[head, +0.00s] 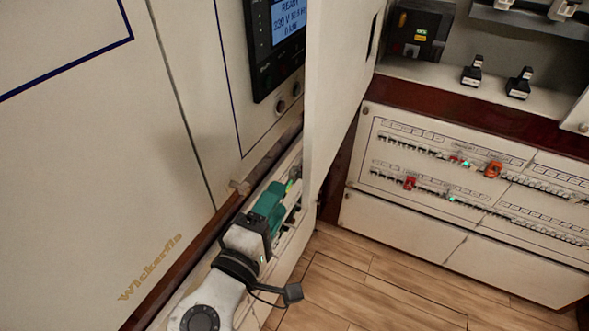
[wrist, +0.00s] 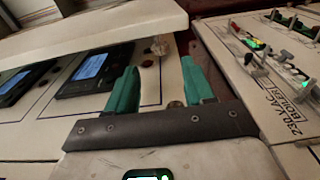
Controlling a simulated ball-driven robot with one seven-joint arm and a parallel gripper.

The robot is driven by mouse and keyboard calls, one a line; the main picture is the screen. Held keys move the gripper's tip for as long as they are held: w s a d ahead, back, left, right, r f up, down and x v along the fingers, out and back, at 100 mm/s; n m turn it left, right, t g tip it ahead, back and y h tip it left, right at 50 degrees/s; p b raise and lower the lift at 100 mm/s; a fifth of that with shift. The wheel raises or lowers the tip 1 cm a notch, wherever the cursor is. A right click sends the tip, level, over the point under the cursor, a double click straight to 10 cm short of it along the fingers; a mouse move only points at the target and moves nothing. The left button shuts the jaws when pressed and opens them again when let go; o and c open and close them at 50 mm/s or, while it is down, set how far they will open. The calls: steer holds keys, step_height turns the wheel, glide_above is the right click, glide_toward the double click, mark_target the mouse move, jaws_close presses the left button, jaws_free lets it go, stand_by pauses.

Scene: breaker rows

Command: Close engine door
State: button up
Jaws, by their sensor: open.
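The white door, which I take for the engine door (head: 338,85), stands open in the head view. It sticks out from the cabinet just right of the display, seen at a steep angle. In the wrist view a pale panel (wrist: 90,33) crosses the upper left; I cannot tell if it is the same door. My gripper (head: 270,203) has teal fingers and is low beside the cabinet front, left of the door's lower part. In the wrist view its fingers (wrist: 160,90) are apart with nothing between them. Whether it touches the door I cannot tell.
A dark display unit (head: 275,45) with two round knobs below it sits left of the door. A breaker panel (head: 440,190) with red and orange switches and green lights stands at the right. The wooden floor (head: 370,285) in front of it is clear.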

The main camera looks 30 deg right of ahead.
mark_target(294, 174)
steer(key=x, duration=0.8)
steer(key=shift+w+d+p, duration=0.2)
steer(key=shift+d+p, duration=0.15)
steer(key=shift+p, duration=0.05)
jaws_close()
